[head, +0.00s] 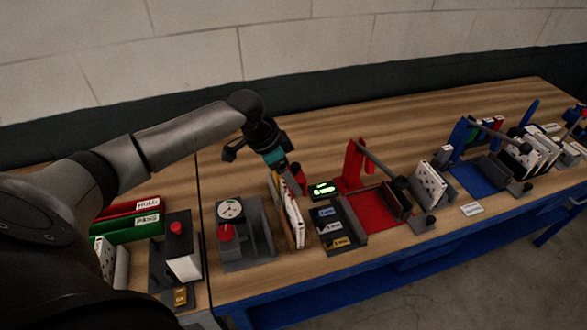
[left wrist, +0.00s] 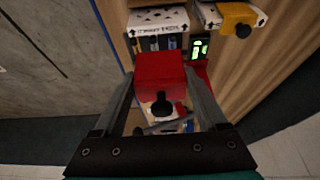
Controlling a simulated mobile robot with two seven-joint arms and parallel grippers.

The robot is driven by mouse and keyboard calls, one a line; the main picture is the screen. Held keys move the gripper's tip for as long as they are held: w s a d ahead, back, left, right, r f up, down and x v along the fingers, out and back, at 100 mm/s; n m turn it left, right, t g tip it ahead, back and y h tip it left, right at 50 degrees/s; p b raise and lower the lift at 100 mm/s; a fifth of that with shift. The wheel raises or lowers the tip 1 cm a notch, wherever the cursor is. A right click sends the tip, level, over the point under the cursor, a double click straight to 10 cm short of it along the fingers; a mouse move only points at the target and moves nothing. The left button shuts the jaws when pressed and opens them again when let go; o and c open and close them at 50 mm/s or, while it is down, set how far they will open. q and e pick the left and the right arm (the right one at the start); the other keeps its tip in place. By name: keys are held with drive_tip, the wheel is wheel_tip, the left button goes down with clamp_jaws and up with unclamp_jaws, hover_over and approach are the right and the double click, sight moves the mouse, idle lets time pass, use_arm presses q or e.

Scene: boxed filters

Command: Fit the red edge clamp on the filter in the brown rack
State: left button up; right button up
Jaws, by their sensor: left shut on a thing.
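My left gripper (head: 292,170) is shut on the red edge clamp (left wrist: 160,72), a red block with a black knob. In the head view the clamp (head: 299,178) shows small at the fingertips. The gripper is above the table, near the far end of the brown rack (head: 273,192). White boxed filters (head: 293,220) stand on edge in this rack, slightly tilted. The left wrist view shows a white filter edge (left wrist: 158,19) with printed arrows ahead of the clamp, apart from it in the picture. Their height gap cannot be told. My right gripper is out of view.
A dial stand with a red knob (head: 226,232) is left of the brown rack. A green display (head: 322,189) and a black labelled tray (head: 336,226) are to its right. Red (head: 372,208) and blue (head: 478,177) stations lie farther right. A yellow clamp (left wrist: 238,18) shows in the wrist view.

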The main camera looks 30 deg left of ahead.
use_arm(q)
drive_tip(key=shift+w, duration=0.1)
drive_tip(key=shift+s+a+p, duration=0.1)
drive_tip(key=shift+s+p, duration=0.1)
drive_tip(key=shift+p, duration=0.15)
drive_tip(key=b, duration=0.4)
hover_over(294, 210)
drive_tip(key=shift+f, duration=3.7)
drive_tip(key=shift+s+a, duration=0.3)
drive_tip(key=shift+a, duration=0.15)
drive_tip(key=shift+p, duration=0.85)
drive_tip(key=shift+f+b, duration=1)
drive_tip(key=shift+f, duration=0.65)
drive_tip(key=o, duration=1.3)
drive_tip(key=shift+s, duration=0.1)
